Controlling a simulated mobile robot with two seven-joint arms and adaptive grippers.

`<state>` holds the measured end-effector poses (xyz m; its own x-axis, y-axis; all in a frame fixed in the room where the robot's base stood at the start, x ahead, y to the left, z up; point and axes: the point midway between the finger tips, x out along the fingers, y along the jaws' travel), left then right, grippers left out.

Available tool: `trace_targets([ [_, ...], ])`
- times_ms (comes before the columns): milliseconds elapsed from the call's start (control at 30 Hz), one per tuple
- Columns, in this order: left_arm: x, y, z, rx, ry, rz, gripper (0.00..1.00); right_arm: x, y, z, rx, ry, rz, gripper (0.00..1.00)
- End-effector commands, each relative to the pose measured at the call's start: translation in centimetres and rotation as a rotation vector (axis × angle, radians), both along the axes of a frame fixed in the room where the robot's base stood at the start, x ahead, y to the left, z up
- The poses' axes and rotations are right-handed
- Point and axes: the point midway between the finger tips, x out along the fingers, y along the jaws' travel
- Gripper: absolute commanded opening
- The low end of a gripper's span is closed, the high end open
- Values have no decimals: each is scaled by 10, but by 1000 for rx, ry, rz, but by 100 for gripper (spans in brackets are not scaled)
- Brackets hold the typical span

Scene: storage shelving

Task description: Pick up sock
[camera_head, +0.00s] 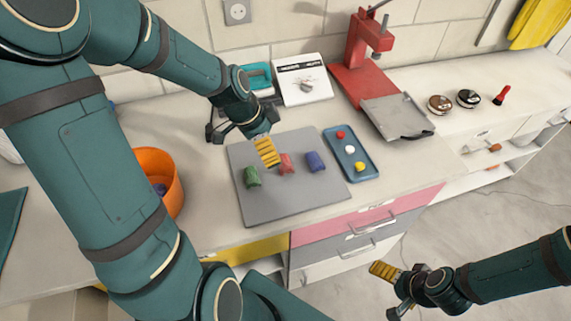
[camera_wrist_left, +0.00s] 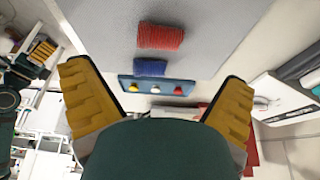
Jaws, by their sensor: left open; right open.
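Three small rolled bundles that look like socks lie on a grey mat (camera_head: 285,200): a green sock (camera_head: 251,177), a red sock (camera_head: 286,163) and a blue sock (camera_head: 315,161). My left gripper (camera_head: 266,152) hangs over the mat's back edge, near the red and green socks. In the left wrist view its yellow fingers (camera_wrist_left: 157,76) are spread with nothing between them. That view also shows the red sock (camera_wrist_left: 160,37) and blue sock (camera_wrist_left: 150,68); the green one does not show there. My right gripper (camera_head: 384,287) is open and empty, low in front of the drawers.
A blue tray (camera_head: 365,179) with red, white and yellow balls lies right of the mat. An orange bucket (camera_head: 160,175) stands left. A red press-like stand (camera_head: 357,75), a white scale-like device (camera_head: 304,79) and a grey dustpan-like plate (camera_head: 397,116) are behind.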

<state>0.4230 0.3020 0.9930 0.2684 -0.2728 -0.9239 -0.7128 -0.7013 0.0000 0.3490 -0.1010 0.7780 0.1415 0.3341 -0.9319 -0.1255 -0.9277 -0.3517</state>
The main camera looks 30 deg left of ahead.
Motion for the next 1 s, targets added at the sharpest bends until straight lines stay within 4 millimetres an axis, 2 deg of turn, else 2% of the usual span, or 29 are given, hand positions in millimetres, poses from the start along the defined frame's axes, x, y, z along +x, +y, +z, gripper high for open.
trace_targets([
  [33,2,-4,-11,-3,4,-2,100,-1,0,-3,0,1,1,97],
  [100,5,-6,-20,-2,3,-2,100,-1,0,-4,1,2,2,97],
  [367,10,-11,-37,0,0,-1,100,-2,1,-7,1,5,4,97],
  [700,21,-23,-78,0,1,0,100,-4,1,-14,3,9,8,97],
  [1000,22,-25,-82,1,-1,0,100,-5,1,-14,3,10,8,97],
])
